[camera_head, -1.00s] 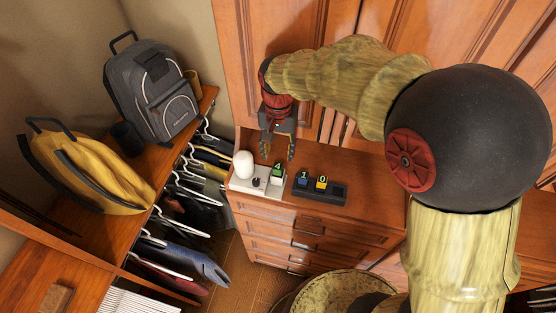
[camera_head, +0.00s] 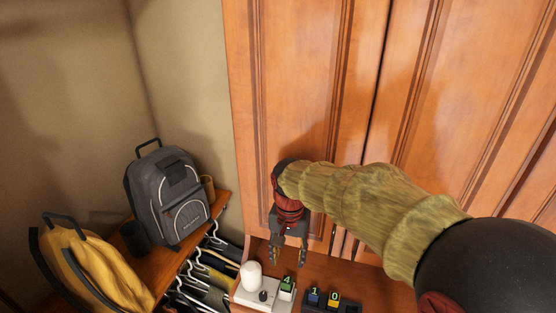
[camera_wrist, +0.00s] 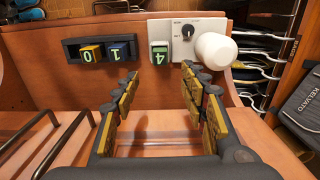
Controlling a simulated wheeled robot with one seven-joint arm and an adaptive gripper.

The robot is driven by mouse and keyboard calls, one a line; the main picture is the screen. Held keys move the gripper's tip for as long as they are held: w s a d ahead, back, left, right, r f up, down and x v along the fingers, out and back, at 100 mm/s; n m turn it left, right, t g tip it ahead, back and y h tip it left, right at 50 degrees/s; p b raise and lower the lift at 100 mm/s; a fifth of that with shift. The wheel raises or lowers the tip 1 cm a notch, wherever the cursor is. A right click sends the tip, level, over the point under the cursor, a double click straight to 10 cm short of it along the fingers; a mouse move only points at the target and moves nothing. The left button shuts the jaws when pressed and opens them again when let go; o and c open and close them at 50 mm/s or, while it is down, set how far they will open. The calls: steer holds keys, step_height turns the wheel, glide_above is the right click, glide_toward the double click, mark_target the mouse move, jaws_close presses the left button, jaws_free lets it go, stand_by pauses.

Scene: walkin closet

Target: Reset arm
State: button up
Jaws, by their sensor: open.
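My gripper (camera_head: 288,254) is open and empty, pointing down above the wooden dresser top (camera_head: 375,283). Its two fingers also show well apart in the wrist view (camera_wrist: 158,100). Near the fingers is a white device (camera_head: 262,295) with a rounded white knob (camera_head: 251,275), a small black dial and a green block marked 4 (camera_head: 287,286). To its right a black tray (camera_head: 349,309) holds a blue block marked 1 (camera_head: 314,296) and a yellow block marked 0 (camera_head: 334,299). In the wrist view the fingers appear clear of the blocks.
Wooden cabinet doors (camera_head: 305,110) rise right behind my arm. On the left, a shelf (camera_head: 165,260) bears a grey backpack (camera_head: 170,200), a yellow bag (camera_head: 85,265) and a dark cup (camera_head: 135,237). Clothes hangers (camera_head: 200,270) hang beside the dresser.

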steer(key=s+d+f+n+t+b, duration=0.2)
steer(key=s+d+f+b, duration=0.1)
steer(key=s+d+b, duration=0.4)
steer(key=s+d+f+n+t+b, duration=0.1)
steer(key=s+d+f+t+b, duration=0.2)
steer(key=s+d+b, duration=0.4)
steer(key=s+f+b, duration=0.1)
steer(key=s+b, duration=0.3)
steer(key=s, duration=0.2)
steer(key=shift+n+t, duration=0.3)
steer(key=shift+n, duration=0.1)
steer(key=shift+d+r, duration=0.1)
steer(key=shift+c, duration=0.4)
